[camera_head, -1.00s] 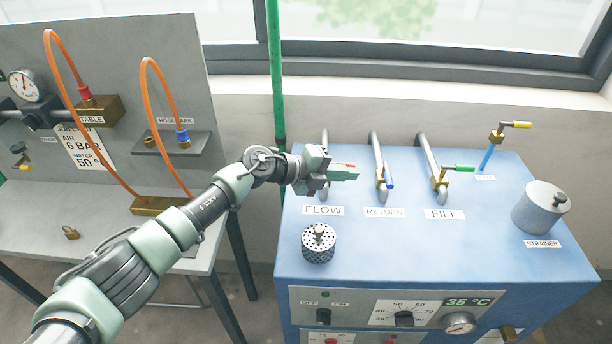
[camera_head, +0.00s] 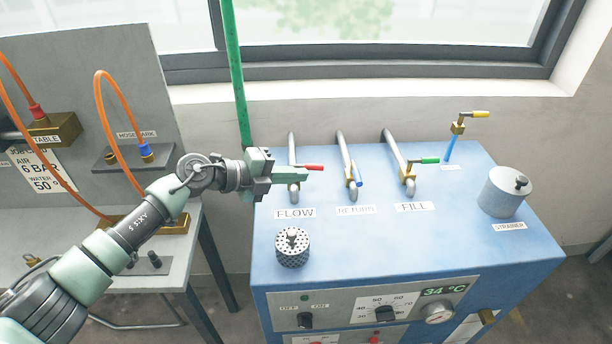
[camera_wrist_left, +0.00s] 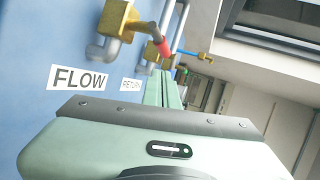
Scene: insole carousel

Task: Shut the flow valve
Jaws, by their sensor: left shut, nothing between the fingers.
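The flow valve's red handle (camera_head: 314,168) points right in the head view, away from the pipe (camera_head: 292,143) behind the FLOW label (camera_head: 295,213). My left gripper (camera_head: 303,175) is shut and empty, its fingertips just below the handle in the picture and covering part of the valve. In the left wrist view, the brass valve body (camera_wrist_left: 116,18) and red handle tip (camera_wrist_left: 163,46) show above my shut fingers (camera_wrist_left: 163,88). A gap shows between handle tip and fingers there; I cannot tell about contact elsewhere along the handle. My right gripper is out of view.
A perforated cylinder (camera_head: 292,248) stands in front on the blue unit (camera_head: 400,250). A green vertical pole (camera_head: 236,75) rises behind my left gripper.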

